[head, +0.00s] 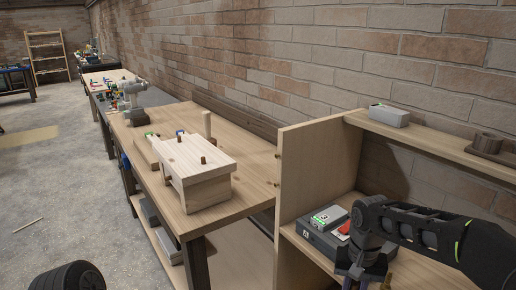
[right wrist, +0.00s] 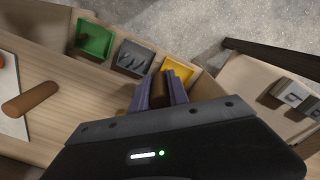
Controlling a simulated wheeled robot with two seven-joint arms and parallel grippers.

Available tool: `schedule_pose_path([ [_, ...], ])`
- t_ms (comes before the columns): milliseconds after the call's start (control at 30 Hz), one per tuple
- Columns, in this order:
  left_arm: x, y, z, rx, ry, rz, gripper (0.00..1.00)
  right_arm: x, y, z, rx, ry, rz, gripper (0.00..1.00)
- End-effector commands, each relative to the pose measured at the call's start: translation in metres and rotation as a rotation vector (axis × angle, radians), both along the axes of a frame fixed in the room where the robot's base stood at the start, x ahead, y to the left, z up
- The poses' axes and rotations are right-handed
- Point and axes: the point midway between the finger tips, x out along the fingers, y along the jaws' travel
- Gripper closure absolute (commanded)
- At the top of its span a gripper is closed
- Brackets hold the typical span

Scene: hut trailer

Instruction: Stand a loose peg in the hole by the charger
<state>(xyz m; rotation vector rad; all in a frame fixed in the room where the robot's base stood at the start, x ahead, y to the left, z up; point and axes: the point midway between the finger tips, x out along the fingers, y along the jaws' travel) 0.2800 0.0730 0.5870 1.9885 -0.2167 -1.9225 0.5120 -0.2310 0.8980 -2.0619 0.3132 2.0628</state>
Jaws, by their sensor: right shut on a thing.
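My right gripper (right wrist: 170,92) is shut on a brown cylindrical peg (right wrist: 180,80), which shows between its purple fingers in the right wrist view. In the head view the right gripper (head: 364,282) is low at the right, over the lower shelf, and mostly cut off by the frame. Another brown peg (right wrist: 30,99) lies on its side at the left of the right wrist view. A dark grey box (head: 325,236), possibly the charger, sits on the lower shelf with a green-marked block (head: 328,215) on it. I cannot make out the hole beside it. My left gripper is not in view.
A wooden block with upright pegs (head: 197,168) stands on the workbench (head: 240,208). A tall wooden panel (head: 310,180) separates it from the shelves. The upper shelf (head: 425,145) carries a grey box (head: 389,115) and a brown ring-shaped holder (head: 487,145). Green (right wrist: 94,42) and yellow (right wrist: 181,75) bins show too.

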Motion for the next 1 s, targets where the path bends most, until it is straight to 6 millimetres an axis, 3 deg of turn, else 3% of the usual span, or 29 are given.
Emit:
schedule_pose_path([
  [100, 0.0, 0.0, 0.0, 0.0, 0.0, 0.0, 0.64, 0.011, 0.022, -0.02, 0.003, 0.002, 0.193, 1.0],
  [267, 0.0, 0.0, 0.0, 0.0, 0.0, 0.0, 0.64, 0.016, 0.032, -0.029, 0.003, -0.001, 0.298, 1.0],
  [833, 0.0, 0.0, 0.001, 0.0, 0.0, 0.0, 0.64, 0.016, 0.031, -0.028, 0.003, -0.001, 0.297, 1.0],
  [1000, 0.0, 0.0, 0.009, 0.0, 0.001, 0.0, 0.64, 0.014, 0.016, -0.014, 0.004, -0.001, 0.268, 1.0],
])
